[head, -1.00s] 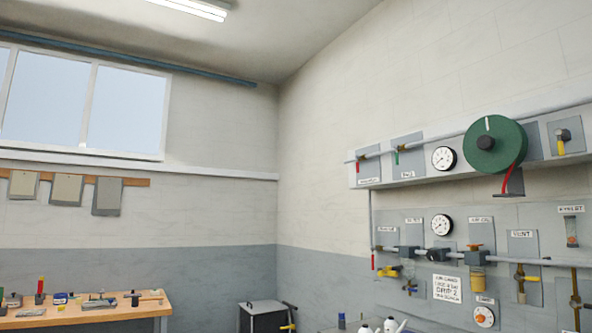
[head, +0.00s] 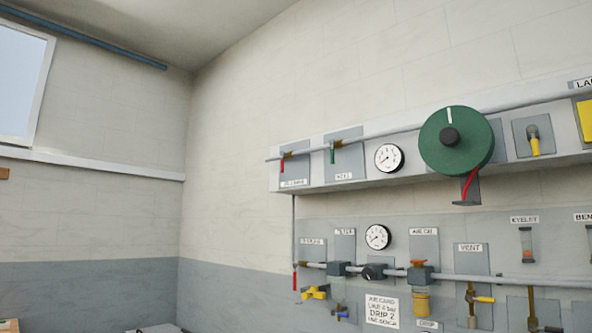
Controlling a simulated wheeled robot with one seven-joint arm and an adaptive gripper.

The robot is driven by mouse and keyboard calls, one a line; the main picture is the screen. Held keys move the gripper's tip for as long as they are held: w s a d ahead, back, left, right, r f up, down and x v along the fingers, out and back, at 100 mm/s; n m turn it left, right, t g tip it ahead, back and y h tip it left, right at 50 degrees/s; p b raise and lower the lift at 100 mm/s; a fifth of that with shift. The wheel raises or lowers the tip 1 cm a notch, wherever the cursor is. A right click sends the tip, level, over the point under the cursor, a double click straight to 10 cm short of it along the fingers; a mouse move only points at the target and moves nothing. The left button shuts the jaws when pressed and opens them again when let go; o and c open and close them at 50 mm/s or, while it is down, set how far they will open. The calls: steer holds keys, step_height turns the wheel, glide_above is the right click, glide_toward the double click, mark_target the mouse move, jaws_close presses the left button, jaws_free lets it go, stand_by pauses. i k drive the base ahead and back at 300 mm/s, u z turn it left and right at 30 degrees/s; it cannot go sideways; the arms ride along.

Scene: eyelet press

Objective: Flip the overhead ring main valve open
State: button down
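On the upper wall rail, a small valve with a red lever (head: 283,165) hangs from the overhead pipe (head: 400,131) at the rail's left end. Its lever points down, and the label below it is too blurred to read surely. A second valve with a green lever (head: 332,156) sits just to its right, lever also down. A valve with a yellow lever (head: 535,147) hangs down right of the green reel. I cannot tell surely from the labels which is the ring main valve. My gripper is not in view.
A gauge (head: 389,157) and a large green reel (head: 457,141) are on the upper rail. Below, a lower pipe (head: 460,279) carries a VENT valve (head: 472,297), a regulator (head: 420,283) and a yellow-handled valve (head: 315,292).

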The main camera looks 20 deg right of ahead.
mark_target(282, 153)
steer(key=z, duration=0.25)
steer(key=i, duration=1.05)
steer(key=u, duration=0.55)
steer(key=i, duration=1.25)
steer(key=u, duration=0.05)
